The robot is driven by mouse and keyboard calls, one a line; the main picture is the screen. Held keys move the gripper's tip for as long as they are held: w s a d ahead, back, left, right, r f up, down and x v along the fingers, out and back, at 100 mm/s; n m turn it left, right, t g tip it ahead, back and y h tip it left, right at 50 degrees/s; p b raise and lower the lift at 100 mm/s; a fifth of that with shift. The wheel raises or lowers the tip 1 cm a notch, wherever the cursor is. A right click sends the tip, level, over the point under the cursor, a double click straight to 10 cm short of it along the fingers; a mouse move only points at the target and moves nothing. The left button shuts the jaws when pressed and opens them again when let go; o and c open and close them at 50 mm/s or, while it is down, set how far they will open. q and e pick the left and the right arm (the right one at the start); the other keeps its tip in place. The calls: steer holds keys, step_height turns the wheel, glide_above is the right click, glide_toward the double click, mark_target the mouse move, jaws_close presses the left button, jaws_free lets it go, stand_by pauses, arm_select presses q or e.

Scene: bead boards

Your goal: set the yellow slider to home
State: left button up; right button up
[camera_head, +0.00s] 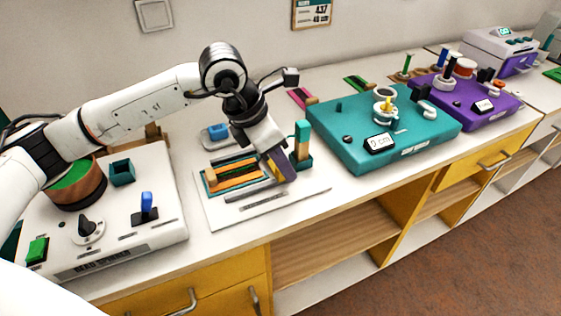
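A white board (275,207) on the counter carries a slider panel with orange tracks (236,180) and a light wooden knob (211,177) at the left end of one. My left gripper (279,172) points down at the right end of these tracks. A small yellow piece (274,168), perhaps the yellow slider's knob, shows at its fingertips. The gripper hides most of it, and I cannot tell whether the fingers are closed on it. My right gripper is out of view.
A teal box (350,155) and a purple box (470,108) lie farther right. A white machine (165,215) with a blue lever (147,200) stands at left. The counter's front edge is close to the board.

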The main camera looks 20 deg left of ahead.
arm_select(q)
steer(key=v, duration=1)
steer(key=shift+s+r, duration=0.1)
stand_by(0.5)
